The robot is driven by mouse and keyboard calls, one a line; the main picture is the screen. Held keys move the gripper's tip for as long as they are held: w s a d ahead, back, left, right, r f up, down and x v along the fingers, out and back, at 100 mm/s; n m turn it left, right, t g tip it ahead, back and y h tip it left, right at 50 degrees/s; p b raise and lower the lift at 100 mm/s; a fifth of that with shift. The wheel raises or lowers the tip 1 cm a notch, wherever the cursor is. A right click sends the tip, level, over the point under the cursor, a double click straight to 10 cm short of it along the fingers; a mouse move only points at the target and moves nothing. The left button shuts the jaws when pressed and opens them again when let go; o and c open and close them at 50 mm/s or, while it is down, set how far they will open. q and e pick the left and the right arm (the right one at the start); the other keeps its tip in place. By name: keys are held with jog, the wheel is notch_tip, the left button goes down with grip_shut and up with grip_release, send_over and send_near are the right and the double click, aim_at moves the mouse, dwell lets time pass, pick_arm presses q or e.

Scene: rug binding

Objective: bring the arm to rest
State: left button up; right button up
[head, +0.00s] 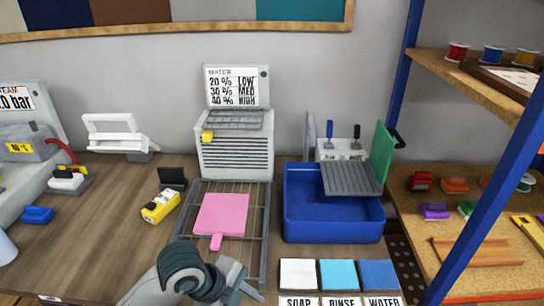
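My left arm enters at the bottom, left of centre. Its gripper (252,284) is over the front of the wire rack, below the pink square's handle. Its fingers look spread apart, with nothing seen between them. The wire rack (262,215) holds a flat pink square with a handle (221,214). My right gripper is not in view.
A blue basin (333,228) stands right of the rack, behind the white, light blue and blue labelled pads (338,274). A grey machine with a WATER sign (235,152) is behind the rack. A yellow device (160,206) lies left. Shelving with a blue post (485,215) bounds the right.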

pick_arm(q)
jog(key=s+a+f+n+t+y, duration=0.1)
jog(key=s+a+f+n+y, duration=0.1)
jog(key=s+a+f+n, duration=0.65)
jog(key=s+a+f+n+t+y, duration=0.1)
jog(key=s+a+f+n+y, duration=0.3)
jog(key=s+a+n, duration=0.8)
jog(key=d+f+n+g+h, duration=0.1)
jog(key=d+f+g, duration=0.15)
jog(key=f, duration=2.75)
jog(key=s+a+f+b, duration=0.1)
jog(key=s+a+f, duration=0.1)
jog(key=s+f, duration=1.5)
notch_tip(320, 180, down, 2)
jog(key=shift+s+a+b, duration=0.15)
jog(key=shift+s+b, duration=0.2)
jog(key=shift+s, duration=0.05)
jog(key=shift+g, duration=0.25)
